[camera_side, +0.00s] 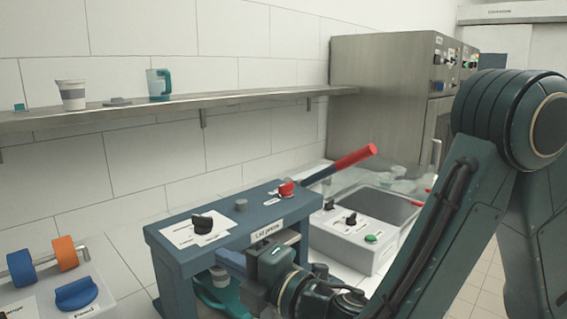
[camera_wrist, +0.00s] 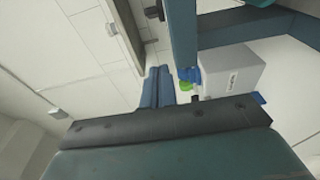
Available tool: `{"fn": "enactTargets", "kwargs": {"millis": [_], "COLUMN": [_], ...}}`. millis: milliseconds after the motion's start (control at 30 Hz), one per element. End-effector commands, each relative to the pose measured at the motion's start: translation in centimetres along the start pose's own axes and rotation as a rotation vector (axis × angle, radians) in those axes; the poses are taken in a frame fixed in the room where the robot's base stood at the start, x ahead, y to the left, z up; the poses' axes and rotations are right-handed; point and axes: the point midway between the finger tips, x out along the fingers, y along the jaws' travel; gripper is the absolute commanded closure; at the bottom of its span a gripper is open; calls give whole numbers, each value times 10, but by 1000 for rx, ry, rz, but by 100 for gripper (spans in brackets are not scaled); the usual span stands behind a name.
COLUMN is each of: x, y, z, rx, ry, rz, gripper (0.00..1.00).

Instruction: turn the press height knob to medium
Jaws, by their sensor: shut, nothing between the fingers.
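The teal lid press (camera_side: 168,240) stands on the counter in the side view, with a "Lid press" label on its front. A black knob (camera_side: 203,223) sits on a white printed plate on its top left; I take it to be the press height knob. Its markings are too small to read, so its setting cannot be told. My gripper shows in the wrist view (camera_wrist: 158,72) with its two blue fingers together and nothing between them. In the side view the wrist is in front of the press, below its top and apart from the knob.
A red-handled lever (camera_side: 352,159) rises from the press. A grey control box (camera_side: 345,240) with black knobs and a green button stands to the right. A panel with a blue knob (camera_side: 76,294) is at lower left. A wall shelf (camera_side: 240,95) holds a cup (camera_side: 72,96) and mug.

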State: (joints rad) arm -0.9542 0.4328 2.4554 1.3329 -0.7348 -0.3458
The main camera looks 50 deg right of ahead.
Motion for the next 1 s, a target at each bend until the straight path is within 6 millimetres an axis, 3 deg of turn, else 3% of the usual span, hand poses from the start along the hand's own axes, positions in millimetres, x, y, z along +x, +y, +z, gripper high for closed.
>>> {"fn": "enactTargets", "kwargs": {"millis": [633, 1000], "x": [84, 91], "y": [1, 1], "z": [1, 34], "rx": [2, 0], "ry": [-2, -1], "rz": [3, 1], "gripper": [100, 100]}}
